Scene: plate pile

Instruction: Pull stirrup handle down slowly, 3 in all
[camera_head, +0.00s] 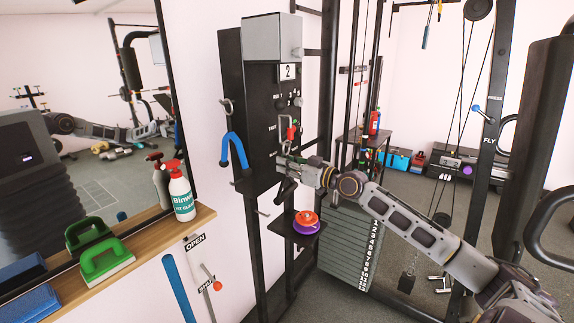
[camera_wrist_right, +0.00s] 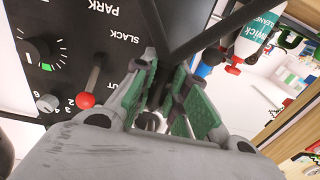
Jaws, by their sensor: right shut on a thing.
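My right gripper (camera_head: 281,166) reaches in from the right to the front of the black control panel (camera_head: 262,105). In the wrist view its green-padded fingers (camera_wrist_right: 166,88) are closed on a dark part between them, which I take to be the stirrup handle; the fingers hide most of it. A dark grip (camera_head: 286,188) shows just below the gripper in the head view. My left gripper is not in view.
A blue curved handle (camera_head: 234,150) hangs on a hook left of the panel. The wrist view shows a red-knobbed lever (camera_wrist_right: 86,100) beside the fingers. A red and purple item (camera_head: 306,222) sits on a small shelf below. A spray bottle (camera_head: 181,192) stands on the wooden ledge.

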